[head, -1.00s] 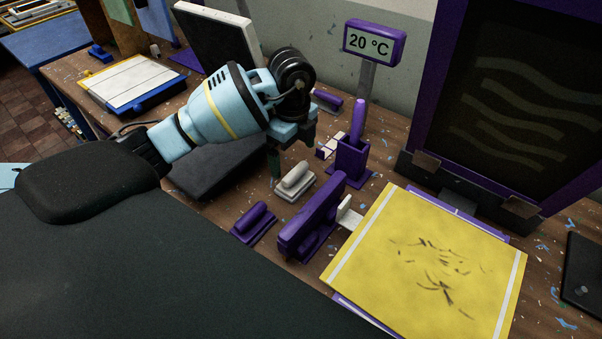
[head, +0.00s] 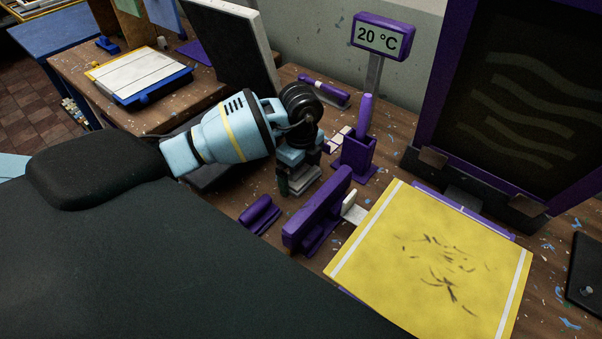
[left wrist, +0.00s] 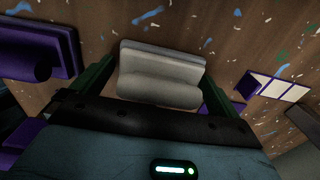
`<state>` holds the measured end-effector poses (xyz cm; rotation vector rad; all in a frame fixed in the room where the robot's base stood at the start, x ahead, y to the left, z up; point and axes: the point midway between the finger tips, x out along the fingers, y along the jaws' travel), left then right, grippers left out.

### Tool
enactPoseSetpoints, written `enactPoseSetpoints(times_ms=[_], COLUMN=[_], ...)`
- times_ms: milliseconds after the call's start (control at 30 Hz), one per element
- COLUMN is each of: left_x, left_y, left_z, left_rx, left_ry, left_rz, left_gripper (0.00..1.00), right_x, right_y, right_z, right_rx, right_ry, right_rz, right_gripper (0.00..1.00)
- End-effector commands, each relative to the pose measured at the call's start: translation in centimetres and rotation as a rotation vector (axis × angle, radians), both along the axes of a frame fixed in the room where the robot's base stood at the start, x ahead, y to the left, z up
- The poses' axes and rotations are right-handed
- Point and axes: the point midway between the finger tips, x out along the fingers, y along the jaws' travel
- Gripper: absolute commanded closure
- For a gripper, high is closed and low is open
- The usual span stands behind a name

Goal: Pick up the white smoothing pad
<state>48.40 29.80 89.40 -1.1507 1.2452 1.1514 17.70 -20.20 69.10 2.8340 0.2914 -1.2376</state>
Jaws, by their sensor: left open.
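The white smoothing pad (head: 304,180) lies on the wooden bench, mostly hidden under my left gripper in the head view. In the left wrist view the pad (left wrist: 162,75) shows as a pale base with a rounded grip. My left gripper (head: 297,184) is open and lowered over the pad. In the left wrist view its green fingers (left wrist: 155,88) stand on either side of the pad. I cannot tell whether they touch it. My right gripper is not in view.
A purple pad (head: 260,214) and a purple clamp-like block (head: 316,212) stand close in front. A purple holder (head: 357,156) stands to the right, below a 20 °C display (head: 382,37). A yellow sheet (head: 400,265) lies at right, before a dark purple-framed screen (head: 520,90).

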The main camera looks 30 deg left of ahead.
Motion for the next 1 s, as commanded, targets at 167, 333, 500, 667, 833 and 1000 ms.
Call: enactPoseSetpoints(times_ms=[167, 333, 500, 667, 833, 1000], left_x=[0.0, 0.0, 0.0, 0.1, 0.2, 0.2], left_y=[0.0, 0.0, 0.0, 0.0, 0.0, 0.0], left_z=[0.1, 0.1, 0.1, 0.3, 2.3, 5.6], left_rx=[0.0, 0.0, 0.0, 0.0, -0.001, -0.001], left_ry=[-0.001, -0.001, -0.002, -0.002, -0.008, -0.009], left_rz=[0.0, 0.0, 0.0, 0.0, 0.0, -0.001], left_gripper=[0.01, 0.24, 0.33, 0.34, 0.34, 0.34], right_x=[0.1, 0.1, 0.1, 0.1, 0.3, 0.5], right_y=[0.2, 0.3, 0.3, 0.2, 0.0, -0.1], right_z=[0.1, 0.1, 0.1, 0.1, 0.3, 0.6], right_rx=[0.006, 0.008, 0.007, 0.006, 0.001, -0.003], right_ry=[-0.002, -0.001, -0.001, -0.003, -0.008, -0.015], right_rz=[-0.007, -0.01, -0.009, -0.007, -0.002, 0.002], right_gripper=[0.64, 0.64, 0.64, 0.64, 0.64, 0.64])
